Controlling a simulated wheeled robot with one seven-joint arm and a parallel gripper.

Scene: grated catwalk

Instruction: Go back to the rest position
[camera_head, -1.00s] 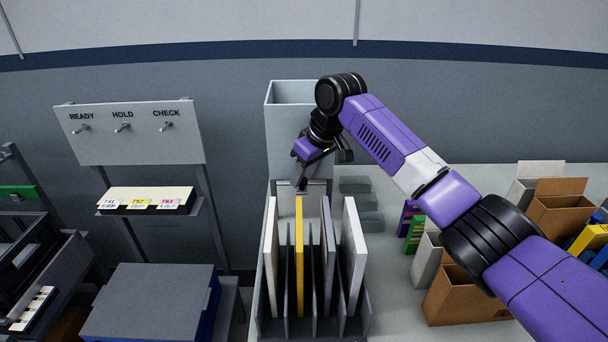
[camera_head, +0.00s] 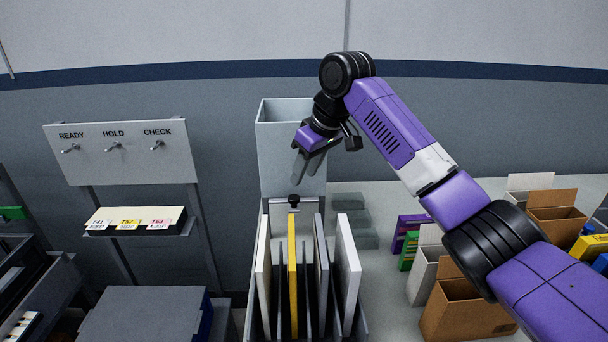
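My gripper (camera_head: 304,168) hangs in front of the tall pale grey bin (camera_head: 290,130), in the upper middle of the head view. It points down and a little left. Its two fingers look apart with nothing between them, though they are small here. Below it is a rack (camera_head: 252,325) with upright panels: a yellow one (camera_head: 293,270), a white one at left (camera_head: 263,268), a grey one (camera_head: 321,258) and a white one at right (camera_head: 347,262). A small black knob (camera_head: 294,202) stands behind the yellow panel, below my fingertips and apart from them.
At left, a board (camera_head: 118,152) with hooks reads READY, HOLD and CHECK. A shelf of labelled tags (camera_head: 136,217) sits below it, above a grey box (camera_head: 143,315). Brown cartons (camera_head: 460,305) and books (camera_head: 408,240) stand at right on the pale table (camera_head: 395,205).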

